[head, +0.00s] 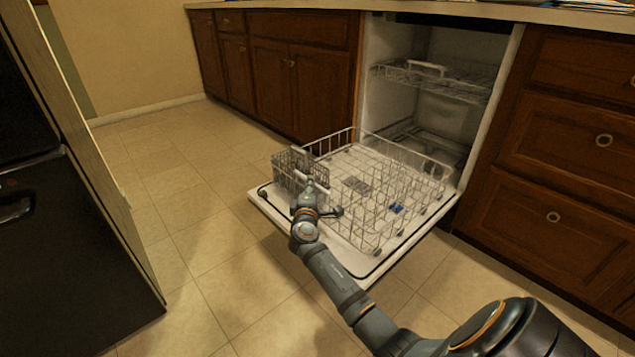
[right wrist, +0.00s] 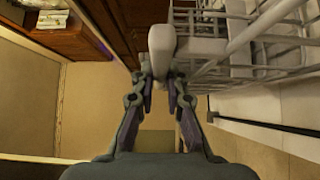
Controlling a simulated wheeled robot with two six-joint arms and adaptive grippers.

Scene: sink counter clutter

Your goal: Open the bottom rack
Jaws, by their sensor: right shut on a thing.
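The bottom rack (head: 390,190) is a white wire rack. It stands pulled out over the lowered dishwasher door (head: 262,204), with a grey cutlery basket (head: 287,170) at its front left. My right gripper (head: 313,186) is at the front of the rack. In the right wrist view my right gripper (right wrist: 160,80) has its fingers shut on the rack's light handle (right wrist: 162,45), and the wire rack (right wrist: 270,60) runs off to the right. My left gripper is not in view.
The upper rack (head: 440,80) sits inside the dishwasher. Wooden cabinets (head: 290,75) stand to the left of it and drawers (head: 560,160) to the right. A dark appliance (head: 60,230) stands at the far left. The tiled floor (head: 190,200) between is clear.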

